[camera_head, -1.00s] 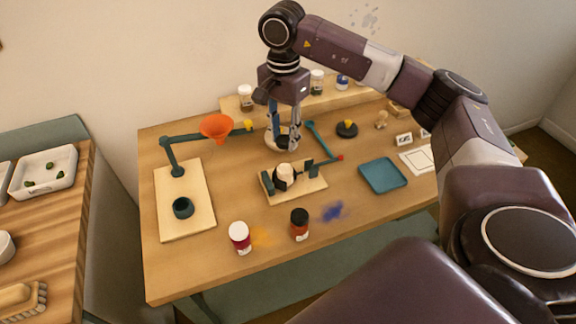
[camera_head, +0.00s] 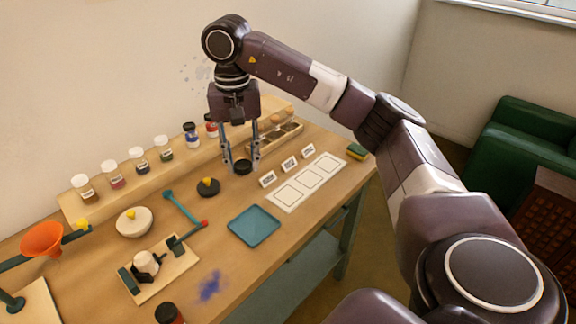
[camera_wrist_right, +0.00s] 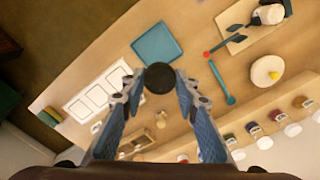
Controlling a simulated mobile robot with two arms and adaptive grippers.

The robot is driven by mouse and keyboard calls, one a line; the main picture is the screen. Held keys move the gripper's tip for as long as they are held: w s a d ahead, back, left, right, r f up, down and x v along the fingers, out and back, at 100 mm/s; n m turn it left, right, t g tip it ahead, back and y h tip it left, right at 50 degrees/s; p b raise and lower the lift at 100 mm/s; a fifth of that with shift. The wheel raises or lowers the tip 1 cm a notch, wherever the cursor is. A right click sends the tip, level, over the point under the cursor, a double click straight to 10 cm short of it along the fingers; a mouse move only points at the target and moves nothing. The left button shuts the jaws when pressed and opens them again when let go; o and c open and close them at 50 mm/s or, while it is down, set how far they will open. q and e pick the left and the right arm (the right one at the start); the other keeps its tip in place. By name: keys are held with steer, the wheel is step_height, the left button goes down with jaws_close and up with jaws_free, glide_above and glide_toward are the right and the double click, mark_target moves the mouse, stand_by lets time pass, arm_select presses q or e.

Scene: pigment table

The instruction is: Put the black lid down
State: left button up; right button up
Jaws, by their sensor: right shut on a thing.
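The black lid (camera_head: 243,167) is a small dark round disc held between the fingertips of my right gripper (camera_head: 241,165), in the head view. It also shows in the right wrist view (camera_wrist_right: 159,78), between the tips of the gripper (camera_wrist_right: 157,88). The gripper is shut on it and points down over the table (camera_head: 112,268) at the back, left of the small label cards. I cannot tell the exact gap between lid and table. My left gripper is not in view.
A teal tray (camera_head: 254,226) is in front. Label cards (camera_head: 290,164) and a white outlined sheet (camera_head: 308,183) are to the right. A jar shelf (camera_head: 98,199) and a compartment box (camera_head: 276,138) stand behind.

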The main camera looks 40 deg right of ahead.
steer(key=shift+s+d+f, duration=0.25)
steer(key=shift+d+f, duration=0.15)
steer(key=shift+f, duration=0.05)
glide_above(254, 226)
step_height(254, 226, down, 5)
step_height(254, 226, down, 9)
steer(key=shift+d+r+p, duration=0.1)
steer(key=shift+p, duration=0.7)
steer(key=shift+f, duration=0.6)
step_height(254, 226, down, 4)
steer(key=shift+r+p, duration=0.1)
steer(key=shift+p, duration=0.45)
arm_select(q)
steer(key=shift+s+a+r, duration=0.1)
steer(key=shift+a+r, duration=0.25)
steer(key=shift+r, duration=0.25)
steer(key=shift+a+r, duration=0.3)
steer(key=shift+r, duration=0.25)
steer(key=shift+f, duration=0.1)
